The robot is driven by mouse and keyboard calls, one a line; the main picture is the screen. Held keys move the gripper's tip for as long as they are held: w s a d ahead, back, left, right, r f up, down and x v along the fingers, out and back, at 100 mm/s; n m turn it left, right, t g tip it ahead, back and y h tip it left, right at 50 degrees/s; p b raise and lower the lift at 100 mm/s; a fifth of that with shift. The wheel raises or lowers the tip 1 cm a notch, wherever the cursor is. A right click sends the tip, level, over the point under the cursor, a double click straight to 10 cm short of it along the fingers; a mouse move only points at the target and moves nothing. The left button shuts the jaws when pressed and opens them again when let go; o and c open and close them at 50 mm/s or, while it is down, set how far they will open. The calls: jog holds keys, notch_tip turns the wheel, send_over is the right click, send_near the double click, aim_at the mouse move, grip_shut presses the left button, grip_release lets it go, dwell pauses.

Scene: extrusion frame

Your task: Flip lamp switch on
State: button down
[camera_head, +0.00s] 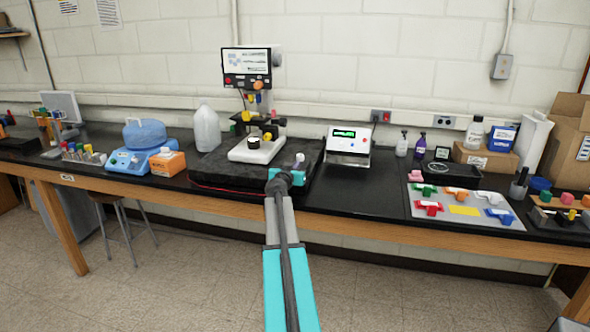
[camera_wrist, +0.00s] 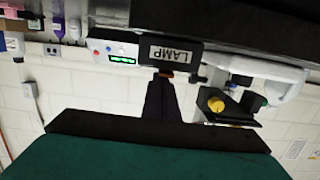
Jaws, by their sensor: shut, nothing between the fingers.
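The wrist view is upside down. A dark box with a white LAMP label (camera_wrist: 175,54) is in the upper middle. A small orange-red part (camera_wrist: 166,74), perhaps the switch, shows at the box's edge by the fingertips; its on or off position cannot be told. My gripper (camera_wrist: 165,85) is shut and empty, its dark fingers pointing at that part. I cannot tell if they touch it. In the head view the microscope (camera_head: 257,148) stands on a black slab (camera_head: 215,170). My gripper (camera_head: 298,162) is at its right front, and my arm hides the switch area.
A white meter with a green display (camera_head: 347,143) stands just right of the slab. A clear jug (camera_head: 207,130) is at the left. A grey tray of coloured parts (camera_head: 460,209) lies further right. The black bench (camera_head: 350,195) is clear in front of the meter.

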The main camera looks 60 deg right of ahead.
jog(key=shift+w+a+r, duration=0.15)
jog(key=shift+w+r, duration=0.05)
jog(key=shift+r, duration=0.25)
jog(key=r, duration=0.1)
jog(key=r+p, duration=0.1)
jog(key=shift+d+r, duration=0.3)
jog(key=shift+s+r, duration=0.1)
jog(key=shift+r, duration=0.25)
jog(key=r+b+v, duration=0.2)
jog(key=v, duration=0.7)
jog(key=shift+b, duration=0.4)
jog(key=shift+s+a+r, duration=0.1)
jog(key=shift+s, duration=0.05)
